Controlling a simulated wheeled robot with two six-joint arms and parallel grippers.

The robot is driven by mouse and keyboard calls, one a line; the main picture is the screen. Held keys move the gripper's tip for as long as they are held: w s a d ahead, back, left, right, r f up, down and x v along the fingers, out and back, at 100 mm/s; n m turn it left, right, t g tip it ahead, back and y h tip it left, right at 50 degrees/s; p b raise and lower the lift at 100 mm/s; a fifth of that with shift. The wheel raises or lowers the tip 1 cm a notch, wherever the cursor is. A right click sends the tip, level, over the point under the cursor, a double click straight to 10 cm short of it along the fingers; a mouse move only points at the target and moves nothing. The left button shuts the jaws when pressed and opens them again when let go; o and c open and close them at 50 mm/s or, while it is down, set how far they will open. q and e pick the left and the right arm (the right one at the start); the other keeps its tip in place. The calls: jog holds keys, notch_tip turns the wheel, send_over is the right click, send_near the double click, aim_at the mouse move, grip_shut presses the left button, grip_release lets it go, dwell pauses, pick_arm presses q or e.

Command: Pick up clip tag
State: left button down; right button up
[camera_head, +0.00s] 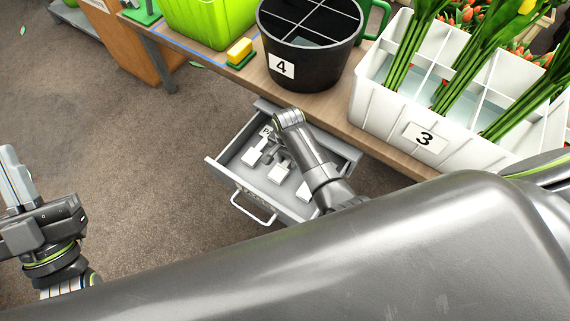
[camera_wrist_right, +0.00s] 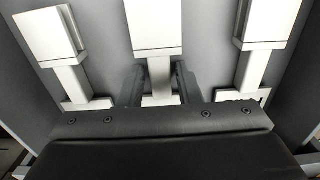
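Several white clip tags lie in the open grey drawer (camera_head: 232,190). In the head view, one clip tag (camera_head: 253,156) is at the left and another (camera_head: 279,173) is in the middle; a third is partly hidden by my right arm. My right gripper (camera_head: 277,158) is low in the drawer. In the right wrist view, its dark fingers (camera_wrist_right: 160,85) are apart, one on each side of the narrow stem of the middle clip tag (camera_wrist_right: 155,27). I cannot tell whether they touch it. My left gripper (camera_head: 18,180) is at the far left, away from the drawer, its opening unclear.
The drawer hangs under the wooden table edge (camera_head: 335,121), with a front handle (camera_head: 254,210). On the table stand a black bucket marked 4 (camera_head: 318,72), a white crate marked 3 (camera_head: 385,118) with tulips, a green bin (camera_head: 208,20) and a yellow-green sponge (camera_head: 240,52).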

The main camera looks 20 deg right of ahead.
grip_shut()
